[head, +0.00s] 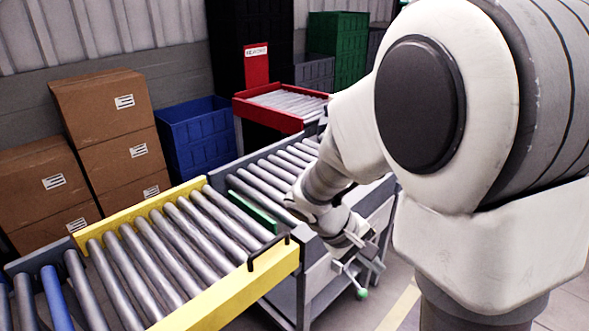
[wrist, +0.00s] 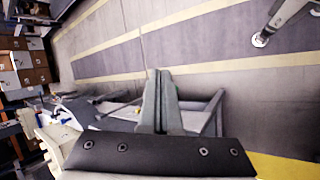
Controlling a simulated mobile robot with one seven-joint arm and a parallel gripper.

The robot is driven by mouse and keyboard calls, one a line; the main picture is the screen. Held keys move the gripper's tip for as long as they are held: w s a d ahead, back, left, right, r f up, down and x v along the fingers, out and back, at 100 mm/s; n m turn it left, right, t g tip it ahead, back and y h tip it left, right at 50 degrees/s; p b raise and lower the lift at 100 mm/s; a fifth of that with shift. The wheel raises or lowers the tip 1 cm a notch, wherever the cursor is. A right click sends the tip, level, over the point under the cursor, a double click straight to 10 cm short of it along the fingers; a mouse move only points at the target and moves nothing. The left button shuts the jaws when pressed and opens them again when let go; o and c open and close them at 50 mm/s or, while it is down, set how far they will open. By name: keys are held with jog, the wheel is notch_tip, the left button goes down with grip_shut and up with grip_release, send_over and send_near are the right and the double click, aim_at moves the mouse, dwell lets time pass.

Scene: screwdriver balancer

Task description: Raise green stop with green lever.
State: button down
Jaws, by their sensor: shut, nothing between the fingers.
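The green stop (head: 252,211) is a low green bar across the roller conveyor, beside the yellow-framed section in the head view. The green lever (head: 362,293) shows as a green knob on a thin metal rod at the conveyor's front side. My gripper (head: 362,243) is just above the lever in the head view, close to the conveyor's side; whether it touches the rod I cannot tell. In the wrist view my gripper (wrist: 159,76) has its fingers together and empty. The lever is not clearly visible there, and the fingers hide part of the conveyor frame.
The yellow-framed conveyor (head: 222,305) has a black handle (head: 268,252) near my arm. Grey rollers (head: 262,185) lead back to a red-framed section (head: 267,117). Brown boxes (head: 105,105) and a blue crate (head: 197,137) stand behind. The floor (wrist: 220,45) beside the conveyor is largely clear.

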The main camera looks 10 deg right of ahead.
aim_at(352, 278)
jog(key=w+a+f+n+t+h+b, duration=0.1)
jog(key=w+f+n+t+b, duration=0.2)
jog(key=f, duration=1.1)
jog(key=w+a+f+n+t+h+b, duration=0.1)
jog(key=w+f+n+t+b, duration=0.3)
jog(key=f+n, duration=0.4)
jog(key=w+a+f+n+t+h+b, duration=0.1)
jog(key=w+f+n+t+b, duration=0.3)
jog(key=f, duration=1.8)
jog(key=shift+w+f+n+h+b, duration=0.15)
jog(key=shift+w+n+h+b, duration=0.15)
jog(key=shift+w+n+b, duration=0.65)
jog(key=shift+s+b, duration=0.2)
jog(key=shift+b, duration=0.1)
jog(key=w+d+r+b, duration=0.1)
jog(key=w+d+b, duration=0.3)
jog(key=d, duration=0.5)
jog(key=shift+w+d, duration=0.25)
jog(key=shift+w, duration=1)
jog(key=shift+r, duration=0.15)
jog(key=shift+s+d+r+n+p, duration=0.2)
jog(key=shift+r+n+p, duration=0.15)
jog(key=shift+p, duration=0.4)
